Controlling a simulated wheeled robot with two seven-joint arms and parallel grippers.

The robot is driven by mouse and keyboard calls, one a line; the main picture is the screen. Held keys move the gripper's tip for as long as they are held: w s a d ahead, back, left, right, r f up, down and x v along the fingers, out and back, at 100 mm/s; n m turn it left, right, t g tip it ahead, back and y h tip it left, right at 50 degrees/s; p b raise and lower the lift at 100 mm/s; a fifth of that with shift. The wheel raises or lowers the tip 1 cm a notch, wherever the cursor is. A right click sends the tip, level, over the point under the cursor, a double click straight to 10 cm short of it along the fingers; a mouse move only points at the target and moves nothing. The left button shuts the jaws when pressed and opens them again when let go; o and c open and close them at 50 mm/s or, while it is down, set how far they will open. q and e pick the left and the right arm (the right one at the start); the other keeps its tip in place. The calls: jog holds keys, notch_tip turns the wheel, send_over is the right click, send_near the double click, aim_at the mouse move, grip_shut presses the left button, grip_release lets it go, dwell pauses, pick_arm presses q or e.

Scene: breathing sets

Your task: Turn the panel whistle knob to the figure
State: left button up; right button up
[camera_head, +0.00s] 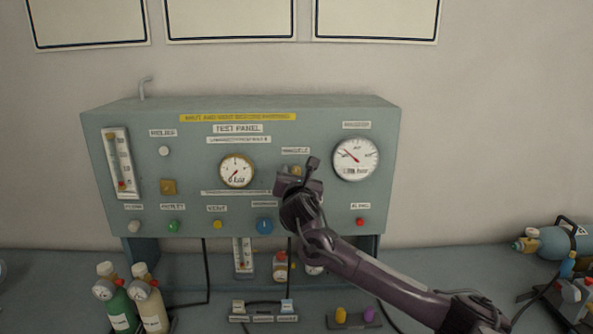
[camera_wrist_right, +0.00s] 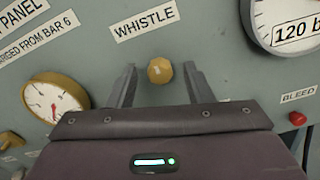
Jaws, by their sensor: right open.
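The test panel (camera_head: 109,221) is a grey-green box standing on the bench against the wall. Its whistle knob (camera_wrist_right: 160,71) is a small brass, faceted knob below the WHISTLE label (camera_wrist_right: 144,24) in the right wrist view. My right gripper (camera_wrist_right: 160,82) is open, with one finger on each side of the knob and visible gaps between. In the head view the right gripper (camera_head: 302,174) covers much of the area below the whistle label (camera_head: 295,151). A large round gauge (camera_head: 356,159) sits right of it, a smaller brass-rimmed gauge (camera_head: 237,170) left. My left gripper is not in view.
A red bleed button (camera_head: 360,222) and a blue knob (camera_head: 264,226) are low on the panel. Green (camera_head: 117,309) and cream (camera_head: 149,307) cylinders stand at the front left. A teal cylinder (camera_head: 553,242) lies at the right. Hoses run along the bench.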

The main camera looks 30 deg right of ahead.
jog(key=c, duration=1)
